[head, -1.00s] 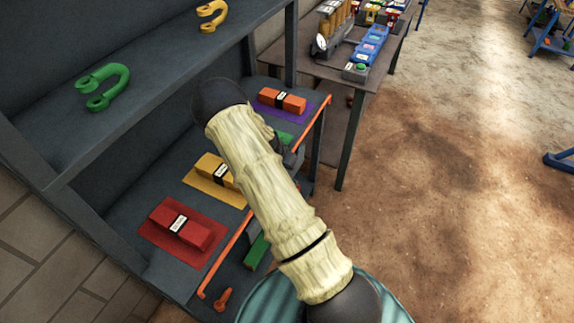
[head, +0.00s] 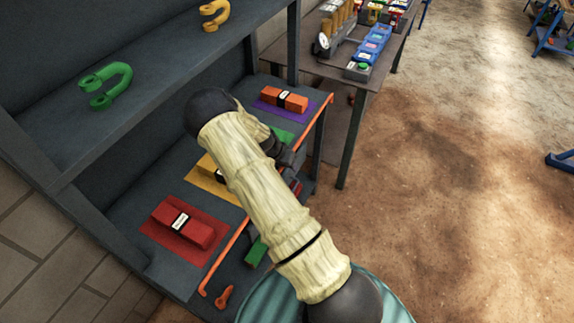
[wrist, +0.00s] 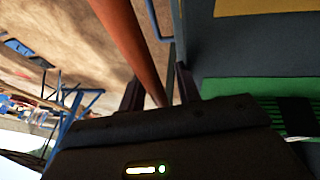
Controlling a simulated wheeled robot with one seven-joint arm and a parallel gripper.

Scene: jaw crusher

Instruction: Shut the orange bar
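The orange bar (head: 224,257) runs along the front edge of the lower shelf, from the near left corner to an upright end at the far right (head: 331,98). My arm hides its middle part. My gripper is mostly behind my arm in the head view, close to the shelf front. In the wrist view the orange bar (wrist: 125,40) comes down from the top, large and close. It runs toward the space between the two dark fingers of my gripper (wrist: 160,92). The fingers stand apart, and I see no clear contact with the bar.
The lower shelf holds a red block (head: 183,224) on a red mat, a yellow block partly hidden by my arm, and an orange block (head: 284,99) on a purple mat. Green (head: 105,86) and yellow shackles lie above. A side table (head: 345,72) stands behind. Open floor lies right.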

